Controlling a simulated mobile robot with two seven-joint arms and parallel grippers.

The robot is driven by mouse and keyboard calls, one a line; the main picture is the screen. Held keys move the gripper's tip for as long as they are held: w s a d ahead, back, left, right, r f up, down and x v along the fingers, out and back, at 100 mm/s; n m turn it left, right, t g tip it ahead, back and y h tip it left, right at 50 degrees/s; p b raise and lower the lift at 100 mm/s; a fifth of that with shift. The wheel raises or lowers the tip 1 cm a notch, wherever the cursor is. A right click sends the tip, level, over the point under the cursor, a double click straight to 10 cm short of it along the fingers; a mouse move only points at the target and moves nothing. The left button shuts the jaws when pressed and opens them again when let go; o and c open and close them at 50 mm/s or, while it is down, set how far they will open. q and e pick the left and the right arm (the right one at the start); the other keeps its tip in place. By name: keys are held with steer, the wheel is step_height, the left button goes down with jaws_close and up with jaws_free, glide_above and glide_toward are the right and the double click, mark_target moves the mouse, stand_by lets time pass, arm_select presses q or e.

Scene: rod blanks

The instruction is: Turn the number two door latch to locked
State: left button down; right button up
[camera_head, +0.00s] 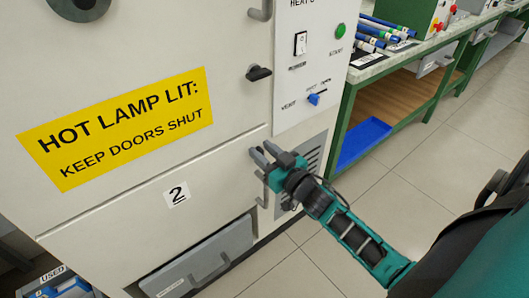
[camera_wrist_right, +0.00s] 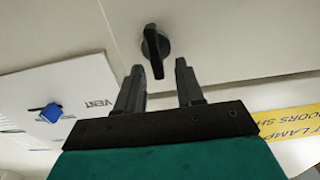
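The number two door (camera_head: 110,232) is the lower pale door of the cabinet, marked with a "2" label (camera_head: 177,194), and looks closed. Its black latch (camera_wrist_right: 153,42) shows in the right wrist view, with its narrow lever nearly upright in the picture. In the head view the latch is hidden behind my right gripper (camera_head: 264,153). The right gripper is open, and in the wrist view its fingertips (camera_wrist_right: 158,68) are spread to either side of the lever's tip. No contact can be seen. My left gripper is out of view.
Another black latch (camera_head: 258,73) sits higher on the cabinet. The switch panel (camera_head: 318,90) has a blue vent switch (camera_head: 314,99). A grey bar handle (camera_head: 262,190) is just below the right gripper. A green bench (camera_head: 345,115) stands right; floor between is clear.

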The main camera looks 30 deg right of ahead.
jaws_close()
